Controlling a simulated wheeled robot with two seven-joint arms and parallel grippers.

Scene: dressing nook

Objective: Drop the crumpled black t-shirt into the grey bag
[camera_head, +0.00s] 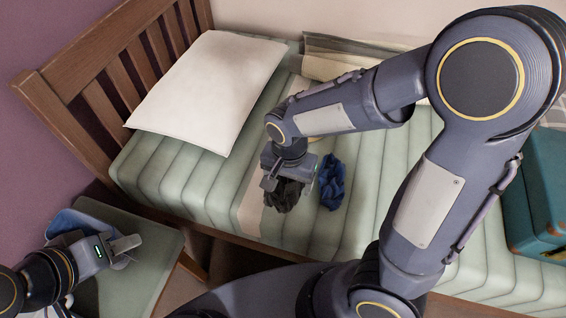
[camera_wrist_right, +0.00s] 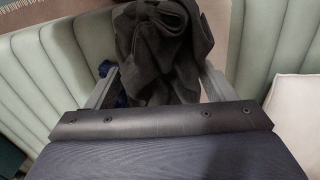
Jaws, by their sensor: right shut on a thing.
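The crumpled black t-shirt (camera_head: 283,196) is at my right gripper (camera_head: 272,182), over the front part of the bed. In the right wrist view the dark bunched cloth (camera_wrist_right: 165,42) sits between the fingers of my right gripper (camera_wrist_right: 158,86), which is shut on it. I cannot tell whether the cloth still touches the mattress. My left gripper (camera_head: 124,246) is over the small table at lower left, away from the shirt; its jaw opening is unclear. I cannot clearly make out a grey bag in either view.
A crumpled blue cloth (camera_head: 332,182) lies on the bed (camera_head: 215,180) right of the black shirt. A white pillow (camera_head: 210,88) lies by the wooden headboard (camera_head: 120,72). A blue object (camera_head: 72,221) is on the small green table (camera_head: 150,232). A teal case (camera_head: 545,190) stands at the right.

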